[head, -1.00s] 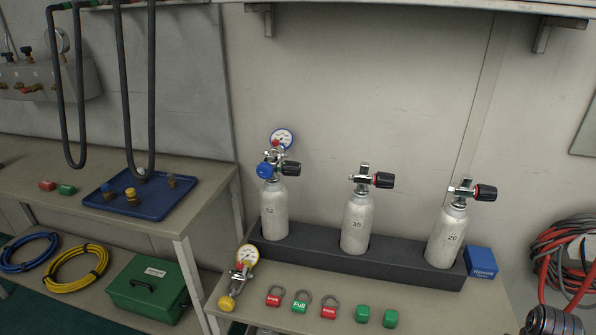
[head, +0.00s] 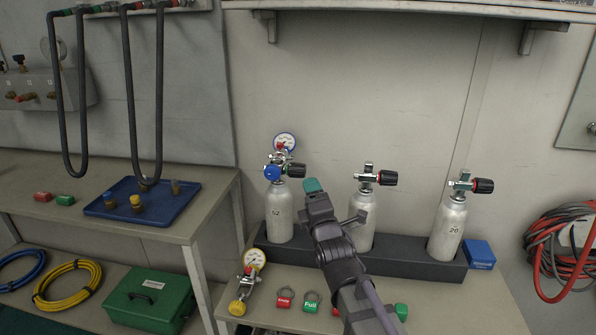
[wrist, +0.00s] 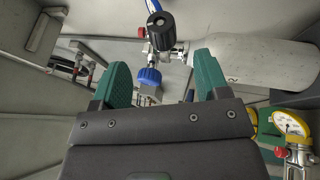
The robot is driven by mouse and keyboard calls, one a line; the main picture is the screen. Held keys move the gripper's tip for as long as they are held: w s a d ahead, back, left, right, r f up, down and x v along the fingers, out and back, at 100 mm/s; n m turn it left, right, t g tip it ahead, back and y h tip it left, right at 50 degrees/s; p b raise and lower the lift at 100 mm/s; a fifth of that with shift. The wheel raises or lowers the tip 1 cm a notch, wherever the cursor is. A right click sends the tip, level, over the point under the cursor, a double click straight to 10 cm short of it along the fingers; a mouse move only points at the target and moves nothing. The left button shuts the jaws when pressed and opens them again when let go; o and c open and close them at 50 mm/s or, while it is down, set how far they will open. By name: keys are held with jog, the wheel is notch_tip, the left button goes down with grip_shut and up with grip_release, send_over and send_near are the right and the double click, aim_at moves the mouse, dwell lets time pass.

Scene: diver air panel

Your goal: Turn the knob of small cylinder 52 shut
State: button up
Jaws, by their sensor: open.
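Small cylinder 52 (head: 280,215) stands upright at the left end of the dark rack, with a pressure gauge (head: 285,142) and a blue knob (head: 272,173) on its valve. Its black knob (head: 296,170) points right. My gripper (head: 312,187) is just right of and slightly below that knob, apart from it. In the wrist view, my open green jaws (wrist: 163,80) have nothing between them that I can see gripped. The black knob (wrist: 160,30) lies beyond the jaw tips, the blue knob (wrist: 149,77) farther back, and the cylinder (wrist: 265,60) to the right.
Cylinder 35 (head: 360,225) is partly behind my arm; cylinder 20 (head: 447,230) stands to its right in the rack (head: 420,262). A loose gauge regulator (head: 245,280), tags (head: 284,298) and a blue box (head: 480,254) lie around it. A blue tray (head: 160,208) is on the left bench.

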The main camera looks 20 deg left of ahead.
aim_at(304, 175)
jog(key=p+x, duration=0.2)
jog(key=x, duration=0.8)
jog(key=shift+c, duration=0.2)
jog(key=c, duration=0.9)
